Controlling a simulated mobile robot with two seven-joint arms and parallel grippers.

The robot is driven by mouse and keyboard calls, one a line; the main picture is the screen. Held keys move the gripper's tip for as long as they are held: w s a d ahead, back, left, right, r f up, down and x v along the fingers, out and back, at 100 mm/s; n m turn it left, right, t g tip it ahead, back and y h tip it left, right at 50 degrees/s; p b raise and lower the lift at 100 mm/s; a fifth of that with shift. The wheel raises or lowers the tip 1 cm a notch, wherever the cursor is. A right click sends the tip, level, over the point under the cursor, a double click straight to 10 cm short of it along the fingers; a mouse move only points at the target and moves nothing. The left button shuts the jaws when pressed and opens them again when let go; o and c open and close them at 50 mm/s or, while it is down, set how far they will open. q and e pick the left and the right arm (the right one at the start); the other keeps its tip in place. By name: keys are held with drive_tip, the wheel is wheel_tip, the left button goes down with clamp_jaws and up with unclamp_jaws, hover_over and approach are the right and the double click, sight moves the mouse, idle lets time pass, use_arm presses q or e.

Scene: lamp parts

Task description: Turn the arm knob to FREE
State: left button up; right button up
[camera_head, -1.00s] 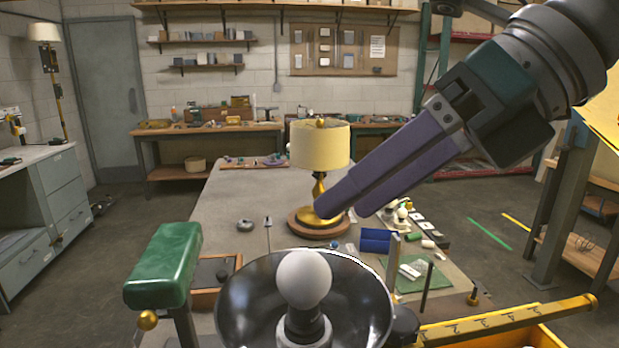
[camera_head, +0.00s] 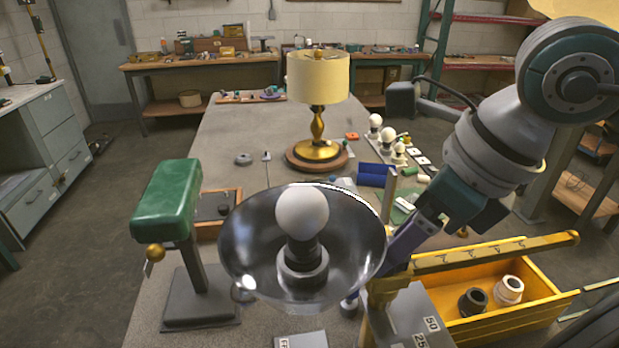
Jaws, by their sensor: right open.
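A dark metal bowl-shaped lamp head (camera_head: 350,235) with a white bulb (camera_head: 302,212) faces me in the near middle. A small dark part (camera_head: 350,304) shows just below its rim; I cannot tell whether this is the arm knob. A grey plate (camera_head: 300,341) with cut-off lettering, seemingly beginning "FR", shows at the bottom edge. My right gripper (camera_head: 398,251) has purple fingers pointing down and left beside the bowl's right rim. It is open, its tips close to the yellow bracket; whether they touch anything is unclear. My left gripper is out of view.
A green-shaded lamp (camera_head: 166,200) with a brass ball stands left of the bowl. A yellow tray (camera_head: 545,302) with two sockets and a ruled yellow bar (camera_head: 490,253) lie right. A brass table lamp (camera_head: 318,85) stands farther back. The table's left middle is mostly clear.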

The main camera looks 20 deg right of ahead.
drive_tip(key=shift+f, duration=0.1)
clamp_jaws()
drive_tip(key=shift+w+f+b, duration=0.1)
drive_tip(key=shift+f+b, duration=0.05)
drive_tip(key=shift+b, duration=0.3)
drive_tip(key=shift+d+f+n+y+b, duration=0.15)
drive_tip(key=shift+n+y+b, duration=0.15)
drive_tip(key=shift+n+b, duration=0.8)
drive_tip(key=shift+n+g+b, duration=0.3)
drive_tip(key=shift+b, duration=0.05)
drive_tip(key=shift+r, duration=0.35)
unclamp_jaws()
